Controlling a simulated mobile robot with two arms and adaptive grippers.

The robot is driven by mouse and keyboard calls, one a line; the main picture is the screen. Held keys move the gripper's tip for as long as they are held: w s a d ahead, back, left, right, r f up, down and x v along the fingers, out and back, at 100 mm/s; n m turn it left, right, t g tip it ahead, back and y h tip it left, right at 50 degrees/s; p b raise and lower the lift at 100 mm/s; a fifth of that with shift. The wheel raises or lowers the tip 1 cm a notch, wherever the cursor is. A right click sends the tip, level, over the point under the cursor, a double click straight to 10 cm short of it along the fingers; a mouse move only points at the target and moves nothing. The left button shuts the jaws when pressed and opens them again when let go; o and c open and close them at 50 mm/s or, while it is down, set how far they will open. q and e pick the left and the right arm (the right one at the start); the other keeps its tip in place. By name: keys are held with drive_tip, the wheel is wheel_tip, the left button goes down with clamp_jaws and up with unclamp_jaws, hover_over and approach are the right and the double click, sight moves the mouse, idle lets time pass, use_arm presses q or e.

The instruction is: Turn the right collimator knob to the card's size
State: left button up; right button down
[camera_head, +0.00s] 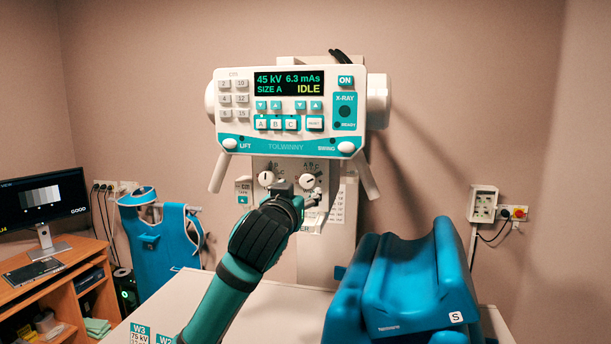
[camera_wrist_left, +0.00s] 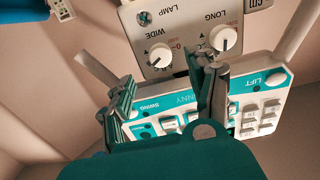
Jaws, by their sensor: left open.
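The right collimator knob (camera_head: 307,181), white and round, sits on the collimator face under the console. It shows upside down in the left wrist view, as the knob (camera_wrist_left: 160,55) by the word WIDE. Its exact pointer setting is too small to read. The left knob (camera_head: 266,178) is the one marked LONG (camera_wrist_left: 223,38). My left gripper (camera_head: 297,190) is open just below and in front of the right knob. In the wrist view its spread fingers (camera_wrist_left: 167,88) stand either side of the knob's line, apart from it.
The console (camera_head: 290,146) overhangs the knobs; its display (camera_head: 289,83) reads 45 kV, 6.3 mAs, SIZE A, IDLE. A blue padded support (camera_head: 400,285) stands right on the white table. A desk with a monitor (camera_head: 43,205) and a blue apron (camera_head: 160,240) are left.

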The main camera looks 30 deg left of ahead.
sight(307, 183)
use_arm(q)
drive_tip(key=p+x, duration=0.2)
drive_tip(key=x, duration=0.4)
drive_tip(key=shift+w+r, duration=0.1)
drive_tip(key=shift+w+a+p, duration=0.2)
drive_tip(key=shift+w+p, duration=0.15)
drive_tip(key=shift+w, duration=0.2)
drive_tip(key=c, duration=1.1)
drive_tip(key=shift+c, duration=0.2)
